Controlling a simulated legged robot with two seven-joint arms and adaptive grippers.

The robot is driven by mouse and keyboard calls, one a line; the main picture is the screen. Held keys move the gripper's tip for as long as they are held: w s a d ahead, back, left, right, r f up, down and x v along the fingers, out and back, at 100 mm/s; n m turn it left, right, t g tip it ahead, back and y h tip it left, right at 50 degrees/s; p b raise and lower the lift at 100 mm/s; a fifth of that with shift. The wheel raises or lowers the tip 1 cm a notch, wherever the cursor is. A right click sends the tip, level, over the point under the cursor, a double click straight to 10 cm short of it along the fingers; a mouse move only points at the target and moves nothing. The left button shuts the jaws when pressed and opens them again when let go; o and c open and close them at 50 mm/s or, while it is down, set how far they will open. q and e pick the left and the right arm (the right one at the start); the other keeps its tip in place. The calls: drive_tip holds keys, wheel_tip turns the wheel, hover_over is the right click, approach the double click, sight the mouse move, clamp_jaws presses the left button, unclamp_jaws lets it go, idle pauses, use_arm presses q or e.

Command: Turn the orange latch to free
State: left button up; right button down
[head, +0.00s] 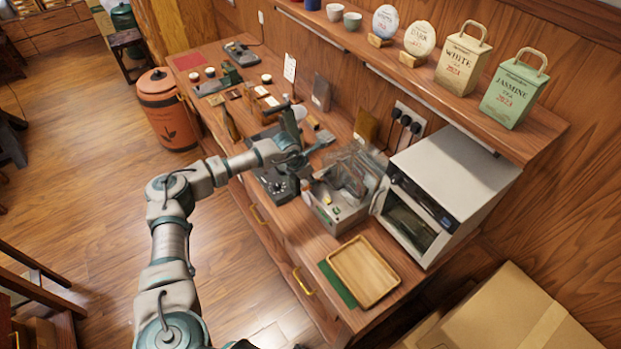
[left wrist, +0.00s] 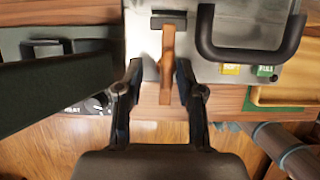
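The orange latch (left wrist: 167,60) shows in the left wrist view as a narrow orange-brown bar at the front of a grey metal machine (left wrist: 222,72). It points toward my gripper, with a dark block at its far end. My left gripper (left wrist: 159,72) is open, with one finger on each side of the latch. The latch is nearer the right finger; I cannot tell whether they touch. In the head view the left gripper (head: 303,150) is at the machine (head: 338,208), and the latch cannot be made out. My right gripper is not in view.
A black handle (left wrist: 250,52) and yellow and green labels are right of the latch. A dark appliance (head: 275,182) stands left of the machine, a white oven (head: 452,178) right of it. A wooden tray (head: 363,272) lies in front on a green mat.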

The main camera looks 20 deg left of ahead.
use_arm(q)
drive_tip(key=shift+f, duration=0.15)
drive_tip(key=shift+d, duration=0.5)
drive_tip(key=shift+c, duration=0.7)
drive_tip(key=shift+d, duration=0.15)
drive_tip(key=c, duration=0.4)
clamp_jaws()
drive_tip(key=shift+a, duration=0.2)
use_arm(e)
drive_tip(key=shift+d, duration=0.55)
